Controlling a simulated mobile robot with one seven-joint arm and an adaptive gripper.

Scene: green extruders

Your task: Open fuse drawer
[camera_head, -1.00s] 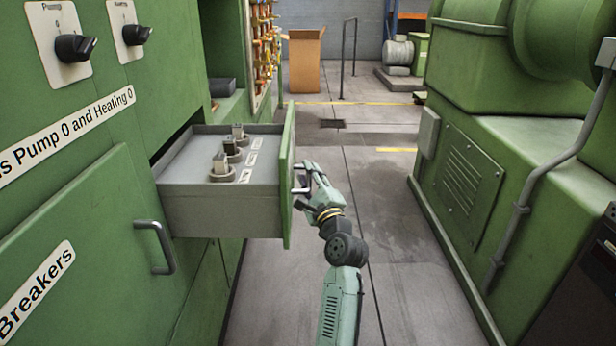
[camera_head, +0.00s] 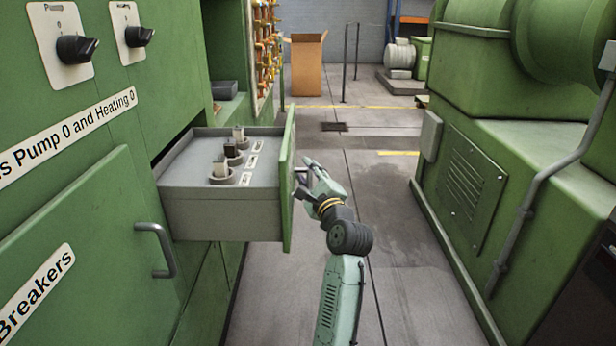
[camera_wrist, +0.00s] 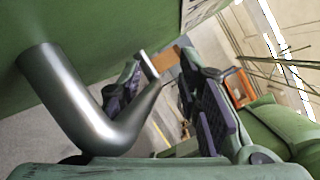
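The fuse drawer (camera_head: 222,210) stands pulled out of the green cabinet, with its grey top and side showing. Its green front panel (camera_head: 288,185) is seen nearly edge-on and carries a metal handle (camera_head: 299,184). My gripper (camera_head: 311,177) is at this handle, on the outer side of the panel. In the wrist view the bent handle (camera_wrist: 108,130) is large and close, and its far part reaches between my spread fingers (camera_wrist: 168,105). The fingers are apart and do not clamp the handle. Whether one finger touches it cannot be told.
Several fuses (camera_head: 222,168) stand on the drawer's top. A lower cabinet door with a handle (camera_head: 158,250) is below left. A green machine (camera_head: 500,190) stands on the right. The grey floor (camera_head: 385,225) between is free, with a cardboard box (camera_head: 306,65) farther back.

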